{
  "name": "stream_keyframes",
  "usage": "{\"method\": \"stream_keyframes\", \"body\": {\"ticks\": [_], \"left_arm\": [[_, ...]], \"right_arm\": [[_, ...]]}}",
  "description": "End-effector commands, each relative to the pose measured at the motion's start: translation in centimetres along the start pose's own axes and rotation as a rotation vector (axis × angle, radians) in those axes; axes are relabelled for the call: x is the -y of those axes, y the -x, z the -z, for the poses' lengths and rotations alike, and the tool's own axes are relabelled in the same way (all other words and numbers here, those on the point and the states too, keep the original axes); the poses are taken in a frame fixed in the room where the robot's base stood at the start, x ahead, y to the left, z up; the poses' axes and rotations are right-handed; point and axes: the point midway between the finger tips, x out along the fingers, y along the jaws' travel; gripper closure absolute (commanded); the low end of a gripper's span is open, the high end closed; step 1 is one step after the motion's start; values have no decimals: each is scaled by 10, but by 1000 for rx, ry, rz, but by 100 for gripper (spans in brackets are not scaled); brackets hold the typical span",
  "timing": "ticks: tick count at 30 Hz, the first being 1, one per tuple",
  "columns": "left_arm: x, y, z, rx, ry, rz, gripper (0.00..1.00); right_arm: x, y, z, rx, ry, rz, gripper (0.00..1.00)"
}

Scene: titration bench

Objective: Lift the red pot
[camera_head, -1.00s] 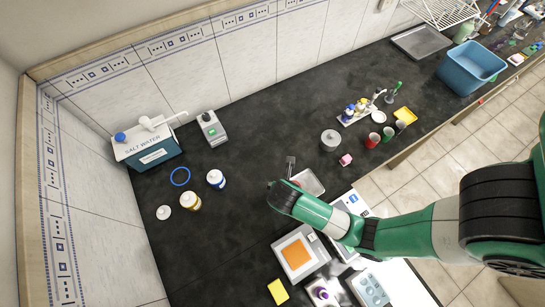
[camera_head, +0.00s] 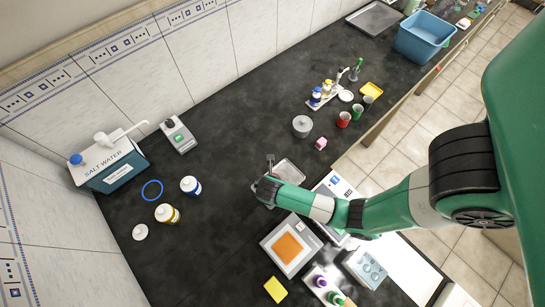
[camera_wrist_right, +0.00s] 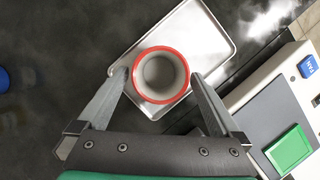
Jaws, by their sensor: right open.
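The red pot (camera_wrist_right: 160,75) shows in the right wrist view from above, with a red rim and a grey, empty-looking inside. It is over the shiny metal tray (camera_wrist_right: 210,25). My right gripper (camera_wrist_right: 160,77) is open, with one finger on each side of the pot. The fingertips are close to the rim, but I cannot tell whether they touch it. In the head view my right arm reaches in from the right to the tray (camera_head: 291,170), and the pot is hidden there. My left gripper is not in view.
Right of the tray is a white device (camera_wrist_right: 290,85) with a green square. A lidded grey pot (camera_head: 302,126), a pink block (camera_head: 321,143) and a red cup (camera_head: 343,120) stand farther back. The dark bench between is clear.

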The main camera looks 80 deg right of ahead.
Motion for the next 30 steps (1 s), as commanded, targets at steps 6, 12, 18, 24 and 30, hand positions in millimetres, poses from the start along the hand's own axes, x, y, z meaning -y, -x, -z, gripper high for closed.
{"method": "stream_keyframes", "body": {"ticks": [6, 12, 18, 24, 30], "left_arm": [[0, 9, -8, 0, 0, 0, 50], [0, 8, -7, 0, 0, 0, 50], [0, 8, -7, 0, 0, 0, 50], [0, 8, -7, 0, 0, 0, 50], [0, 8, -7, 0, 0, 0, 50]], "right_arm": [[0, -29, 1, -1, 0, 0, 0], [0, -28, 1, -1, 0, -1, 0], [0, -28, 1, -1, 0, -1, 36], [0, -28, 1, -1, 0, -1, 72], [0, -28, 0, 0, 0, -1, 95]]}}
